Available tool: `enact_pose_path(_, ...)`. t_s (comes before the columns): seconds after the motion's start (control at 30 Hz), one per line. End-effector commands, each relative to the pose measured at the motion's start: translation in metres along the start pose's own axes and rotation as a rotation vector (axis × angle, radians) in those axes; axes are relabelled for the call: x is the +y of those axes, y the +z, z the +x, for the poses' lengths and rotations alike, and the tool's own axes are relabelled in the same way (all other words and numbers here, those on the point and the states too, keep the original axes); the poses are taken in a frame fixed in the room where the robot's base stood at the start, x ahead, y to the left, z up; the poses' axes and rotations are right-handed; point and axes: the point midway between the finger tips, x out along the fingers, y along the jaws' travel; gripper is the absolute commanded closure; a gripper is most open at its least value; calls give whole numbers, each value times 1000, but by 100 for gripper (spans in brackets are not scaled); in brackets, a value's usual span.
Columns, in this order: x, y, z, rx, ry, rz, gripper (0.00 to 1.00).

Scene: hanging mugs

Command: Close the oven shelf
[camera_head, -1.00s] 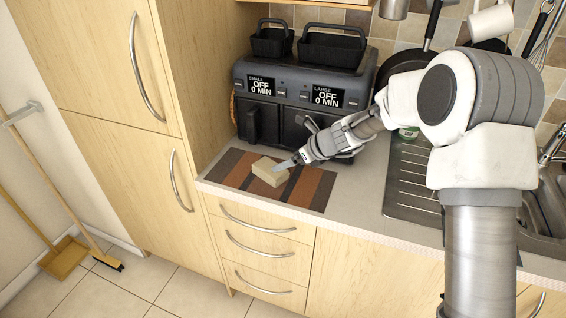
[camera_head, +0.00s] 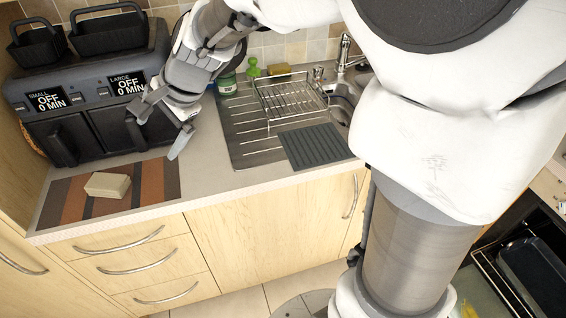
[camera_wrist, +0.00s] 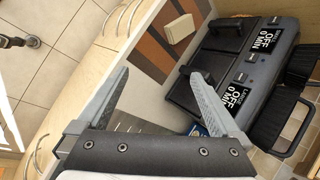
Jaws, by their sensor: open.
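In the head view, part of the oven is at the lower right, with a wire oven shelf (camera_head: 490,284) extending out of it. A dark tray (camera_head: 532,268) rests on the shelf. The picture edge cuts off the oven, and my arm hides part of that area. My gripper (camera_head: 160,131) is open and empty, in front of the air fryer and far left of the shelf. In the wrist view its two fingers (camera_wrist: 160,76) are spread with nothing held between them. The shelf does not show in the wrist view.
The black double air fryer (camera_head: 95,95) is close behind my gripper. A beige block (camera_head: 107,185) lies on the striped mat (camera_head: 158,181). A dish rack (camera_head: 290,98) and a grey drying mat (camera_head: 316,146) are by the sink. Open floor (camera_head: 235,304) shows before the cabinets.

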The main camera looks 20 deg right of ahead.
Motion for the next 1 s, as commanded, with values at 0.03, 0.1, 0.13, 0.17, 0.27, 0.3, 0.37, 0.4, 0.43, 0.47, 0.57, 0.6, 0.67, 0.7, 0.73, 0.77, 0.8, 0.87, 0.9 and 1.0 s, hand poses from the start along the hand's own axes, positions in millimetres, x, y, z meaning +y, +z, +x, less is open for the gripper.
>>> enact_pose_path(0.03, 12, 0, -21, 30, 6, -87, 0)
enact_pose_path(0.1, 30, -1, -45, 69, 29, -217, 0)
enact_pose_path(0.13, 39, -1, -54, 85, 42, -271, 0)
enact_pose_path(0.17, 48, -1, -64, 103, 54, -326, 0)
enact_pose_path(0.27, 78, -2, -93, 158, 104, -500, 0)
enact_pose_path(0.3, 91, -3, -104, 179, 127, -567, 0)
enact_pose_path(0.37, 111, -4, -120, 211, 165, -664, 0)
enact_pose_path(0.4, 124, -5, -129, 230, 192, -725, 0)
enact_pose_path(0.43, 134, -6, -135, 244, 212, -769, 0)
enact_pose_path(0.47, 144, -6, -141, 256, 233, -811, 0)
enact_pose_path(0.57, 171, -8, -157, 288, 296, -928, 0)
enact_pose_path(0.6, 180, -8, -162, 298, 318, -964, 0)
enact_pose_path(0.67, 191, -9, -167, 308, 346, -1008, 0)
enact_pose_path(0.7, 196, -10, -170, 313, 361, -1030, 0)
enact_pose_path(0.73, 199, -10, -171, 315, 370, -1043, 2)
enact_pose_path(0.77, 202, -10, -172, 318, 376, -1053, 7)
enact_pose_path(0.8, 204, -10, -173, 320, 383, -1062, 14)
enact_pose_path(0.87, 206, -11, -174, 320, 389, -1070, 25)
enact_pose_path(0.9, 206, -11, -174, 320, 390, -1072, 32)
enact_pose_path(1.0, 206, -11, -174, 319, 389, -1071, 50)
